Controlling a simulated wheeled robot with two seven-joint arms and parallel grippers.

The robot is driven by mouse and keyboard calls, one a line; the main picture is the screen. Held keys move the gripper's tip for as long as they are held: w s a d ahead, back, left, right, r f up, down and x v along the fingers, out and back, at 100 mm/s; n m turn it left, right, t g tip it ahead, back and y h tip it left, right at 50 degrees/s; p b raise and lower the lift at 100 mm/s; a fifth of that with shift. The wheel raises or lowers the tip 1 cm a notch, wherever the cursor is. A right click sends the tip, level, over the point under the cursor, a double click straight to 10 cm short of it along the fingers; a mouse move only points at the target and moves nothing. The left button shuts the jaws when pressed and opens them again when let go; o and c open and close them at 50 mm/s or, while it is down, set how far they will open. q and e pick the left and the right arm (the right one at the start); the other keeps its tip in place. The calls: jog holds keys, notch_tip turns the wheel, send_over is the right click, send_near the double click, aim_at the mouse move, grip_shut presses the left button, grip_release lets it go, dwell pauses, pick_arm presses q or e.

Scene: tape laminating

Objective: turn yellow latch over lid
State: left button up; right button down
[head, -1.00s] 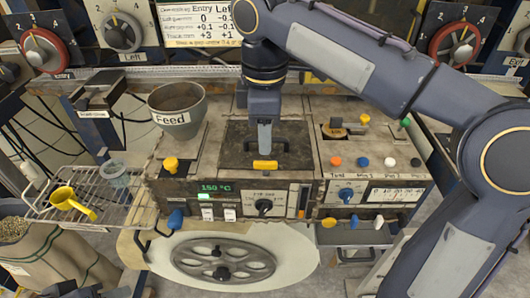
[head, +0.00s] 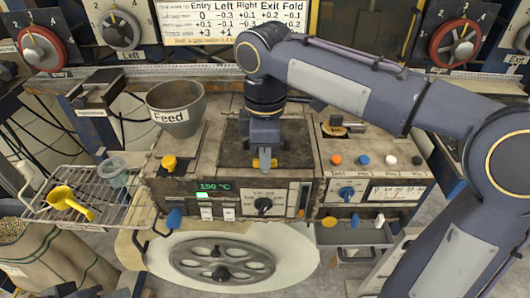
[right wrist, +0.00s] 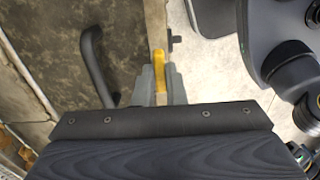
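The dark square lid (head: 240,152) lies flat on top of the worn machine. Its black handle (right wrist: 92,62) shows in the right wrist view. The small yellow latch (head: 274,163) is at the lid's front edge. My right gripper (head: 264,160) points down over it from above. In the right wrist view the latch (right wrist: 160,62) lies between the two grey fingers of the right gripper (right wrist: 160,82), one on each side. The fingers are close to it, but I cannot tell whether they press on it. My left gripper is not in view.
A grey feed hopper (head: 176,108) and a yellow knob (head: 169,164) stand left of the lid. A wire rack (head: 110,205) holds a yellow scoop (head: 68,201) and a clear cup (head: 114,172). Coloured buttons (head: 363,160) are on the right. A spoked wheel (head: 222,262) sits below the front panel.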

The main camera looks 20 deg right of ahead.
dwell(0.3)
jog(key=m+p, duration=0.2)
jog(key=m, duration=0.1)
jog(key=shift+r, duration=0.15)
jog(key=m+p, duration=0.2)
jog(key=m, duration=0.2)
jog(key=shift+m, duration=0.4)
jog(key=m+p, duration=0.1)
jog(key=m, duration=0.3)
jog(key=shift+m+p, duration=0.3)
jog(key=m+p, duration=0.1)
jog(key=m, duration=0.4)
jog(key=shift+m, duration=0.4)
jog(key=c, duration=1.5)
grip_release()
